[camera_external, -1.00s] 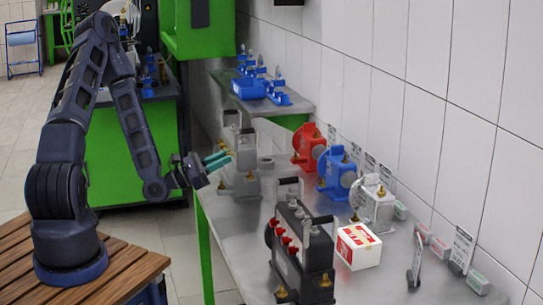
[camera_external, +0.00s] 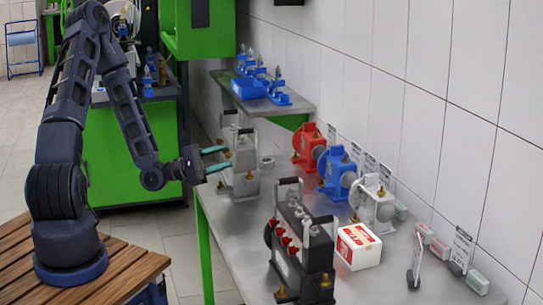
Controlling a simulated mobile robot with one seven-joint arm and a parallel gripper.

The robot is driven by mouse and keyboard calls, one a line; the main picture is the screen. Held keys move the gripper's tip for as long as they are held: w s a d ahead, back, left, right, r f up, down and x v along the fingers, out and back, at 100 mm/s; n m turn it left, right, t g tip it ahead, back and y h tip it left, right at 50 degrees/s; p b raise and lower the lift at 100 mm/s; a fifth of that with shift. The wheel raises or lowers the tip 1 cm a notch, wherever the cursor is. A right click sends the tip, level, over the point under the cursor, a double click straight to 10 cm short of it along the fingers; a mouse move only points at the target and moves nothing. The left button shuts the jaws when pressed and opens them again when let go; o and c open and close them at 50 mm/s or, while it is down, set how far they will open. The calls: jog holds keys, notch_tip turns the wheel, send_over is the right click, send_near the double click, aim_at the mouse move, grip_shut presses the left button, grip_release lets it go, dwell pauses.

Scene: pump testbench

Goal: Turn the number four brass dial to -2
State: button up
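My gripper (camera_external: 221,158) is at the left side of the grey pump unit (camera_external: 246,180) on the metal bench. Its two teal fingers are apart, one above the other, and point right towards the unit. Small brass dials show on this unit, one low on its front (camera_external: 249,176) and one at its lower left (camera_external: 221,186). A further brass part sits close to the fingertips; I cannot tell whether they touch it. No dial numbers or scale marks are readable, so I cannot tell which is number four or where it points.
A black pump unit with red knobs (camera_external: 318,262) stands in front, beside a white and red box (camera_external: 359,249). Red (camera_external: 307,146), blue (camera_external: 334,175) and white (camera_external: 376,203) pumps line the wall side. The bench's middle is partly clear.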

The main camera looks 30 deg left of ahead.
jog(key=v, duration=1.1)
jog(key=m+g+y, duration=1)
jog(key=m+y, duration=0.2)
jog(key=m, duration=1)
send_near(225, 153)
jog(key=x, duration=0.8)
jog(key=shift+d, duration=0.1)
jog(key=shift+d+f+m, duration=0.1)
jog(key=shift+d+m, duration=0.05)
jog(key=shift+m, duration=0.15)
jog(key=s+a+r+t+y, duration=0.1)
jog(key=a+r, duration=0.1)
jog(key=r, duration=0.3)
jog(key=s+a+r+t+y, duration=0.1)
jog(key=s+a+r, duration=0.1)
jog(key=r, duration=0.4)
jog(key=s+a+r+n+y, duration=0.1)
jog(key=s+a+r, duration=0.2)
jog(key=s, duration=0.2)
jog(key=s+a+r+n, duration=0.2)
jog(key=s+a, duration=0.1)
jog(key=s, duration=0.2)
jog(key=s+a+r+n+t+y, duration=0.1)
jog(key=s+a+r+n, duration=0.1)
jog(key=s, duration=0.4)
jog(key=shift+a+r+y, duration=0.3)
jog(key=shift+a+r, duration=0.15)
jog(key=shift+r, duration=0.4)
